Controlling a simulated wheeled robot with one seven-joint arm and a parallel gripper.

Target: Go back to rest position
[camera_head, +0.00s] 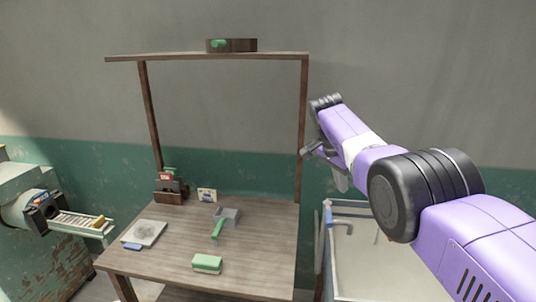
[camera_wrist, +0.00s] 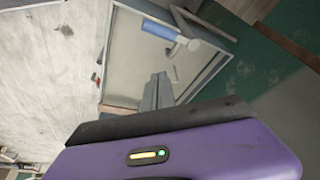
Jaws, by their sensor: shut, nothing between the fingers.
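My purple arm reaches in from the right of the head view, raised above the floor to the right of the table. My gripper (camera_head: 309,151) hangs near the table's right post, small and partly hidden by my own arm. In the wrist view my gripper (camera_wrist: 159,80) has its grey fingers together with nothing between them. The fingers point toward the pale, metal-rimmed basin (camera_wrist: 118,78), apart from the work pieces on the table.
The wooden table (camera_head: 160,268) holds a green block (camera_head: 207,263), a green-handled tool (camera_head: 217,230), a grey container (camera_head: 232,213) and a pale slab (camera_head: 144,232). Its post (camera_head: 303,130) stands close to my gripper. A blue-handled tool (camera_wrist: 163,30) lies at the basin's rim.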

